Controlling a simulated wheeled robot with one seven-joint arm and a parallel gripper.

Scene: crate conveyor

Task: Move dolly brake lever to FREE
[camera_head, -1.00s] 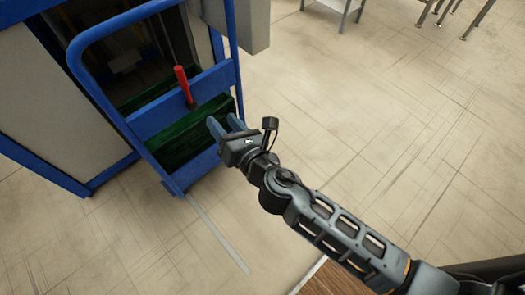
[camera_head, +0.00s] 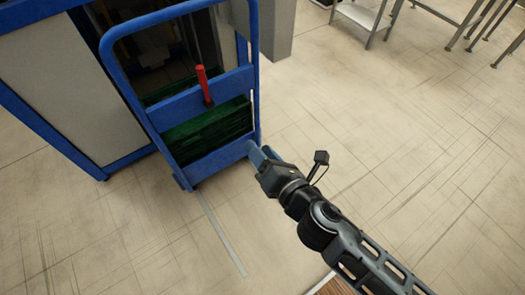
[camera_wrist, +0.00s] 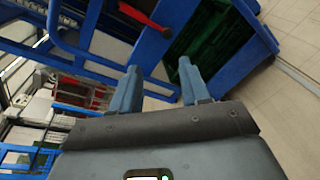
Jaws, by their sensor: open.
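The brake lever is a red handle (camera_head: 204,84) standing roughly upright on the blue crossbar of the dolly (camera_head: 180,110). In the wrist view the red lever (camera_wrist: 140,14) shows at the top edge, partly cut off, beyond the fingers. My gripper (camera_head: 262,156) is at the dolly's lower right, below and to the right of the lever and apart from it. Its two blue fingers (camera_wrist: 158,88) are spread with nothing between them. Any FREE marking is not readable.
A green crate (camera_head: 208,132) sits in the dolly behind its blue frame. A grey-walled, blue-edged cabinet (camera_head: 60,85) stands at the left. The tiled floor (camera_head: 400,150) to the right is clear. Metal tables (camera_head: 362,18) stand at the back right.

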